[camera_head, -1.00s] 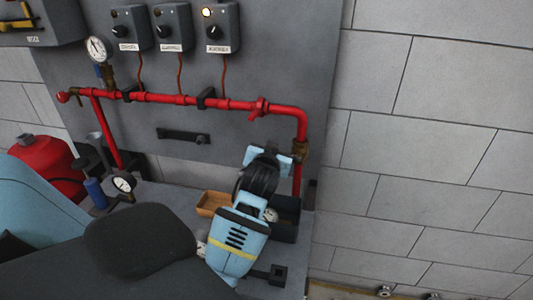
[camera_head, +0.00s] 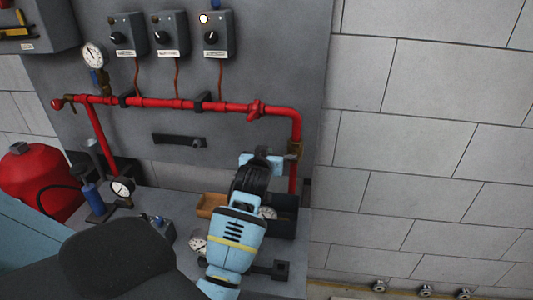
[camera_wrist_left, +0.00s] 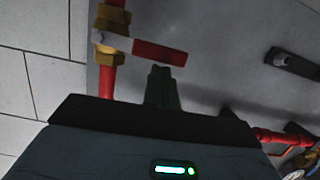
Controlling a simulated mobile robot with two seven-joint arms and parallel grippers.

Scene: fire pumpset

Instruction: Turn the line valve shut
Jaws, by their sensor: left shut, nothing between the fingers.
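The line valve is a brass body (camera_head: 296,149) on the red vertical pipe at the right of the panel. In the left wrist view its brass body (camera_wrist_left: 108,38) is at the upper left, and its red-handled lever (camera_wrist_left: 160,52) sticks out to the right, across the pipe. My left gripper (camera_head: 262,158) is just left of the valve in the head view and hides the lever there. In the wrist view the left gripper's fingers (camera_wrist_left: 160,80) are shut and empty, with tips close by the lever's handle; I cannot tell whether they touch. My right gripper is not in view.
A red pipe (camera_head: 180,101) runs along the grey panel, with a black bracket (camera_head: 180,140) below it. An orange tray (camera_head: 211,204) and a dark bin (camera_head: 283,222) sit under my gripper. Gauges and a red tank (camera_head: 35,180) are at left. The block wall at right is clear.

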